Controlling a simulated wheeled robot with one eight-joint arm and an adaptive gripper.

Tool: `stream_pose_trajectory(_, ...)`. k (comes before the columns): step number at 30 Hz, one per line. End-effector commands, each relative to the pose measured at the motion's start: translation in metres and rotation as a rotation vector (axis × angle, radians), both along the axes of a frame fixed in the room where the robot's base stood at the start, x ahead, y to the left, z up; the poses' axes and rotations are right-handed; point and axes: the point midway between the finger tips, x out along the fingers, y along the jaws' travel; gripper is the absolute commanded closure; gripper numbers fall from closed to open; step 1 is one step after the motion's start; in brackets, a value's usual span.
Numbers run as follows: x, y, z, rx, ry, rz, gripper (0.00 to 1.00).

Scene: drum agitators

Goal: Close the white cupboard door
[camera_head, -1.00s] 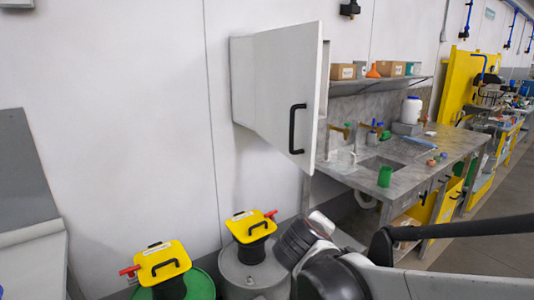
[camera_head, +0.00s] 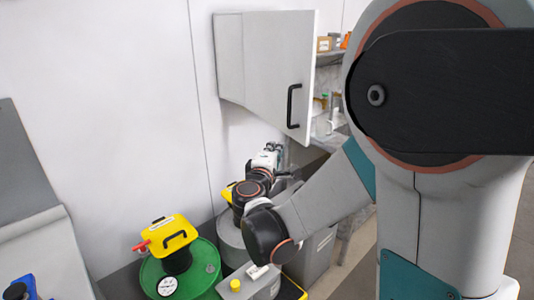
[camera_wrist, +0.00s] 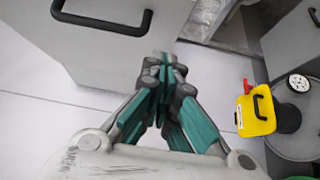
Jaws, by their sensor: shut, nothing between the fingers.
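The white cupboard door (camera_head: 278,65) stands open on the wall cupboard, with its thick free edge showing at the right. Its black bar handle (camera_head: 292,106) sits near that edge. In the wrist view the door (camera_wrist: 85,55) fills the upper left, with the handle (camera_wrist: 105,18) at the top. My gripper (camera_head: 275,149) is just below the door's lower edge in the head view and looks apart from it. In the wrist view my gripper (camera_wrist: 166,62) has its teal fingers together, with nothing between them. The inside of the cupboard is hidden.
The grey cupboard side (camera_head: 229,60) meets the wall. Drums with yellow-topped agitators stand below, one a green drum (camera_head: 207,265). A shelf with boxes (camera_head: 325,43) is behind the door at the right. My arm hides much of the bench.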

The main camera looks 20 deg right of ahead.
Motion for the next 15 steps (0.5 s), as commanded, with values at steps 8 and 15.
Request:
stream_pose_trajectory(8, 0.043, -0.035, -0.001, 0.001, 0.000, -0.003, 1.00)
stream_pose_trajectory(15, 0.046, -0.066, -0.001, 0.001, 0.000, -0.003, 1.00)
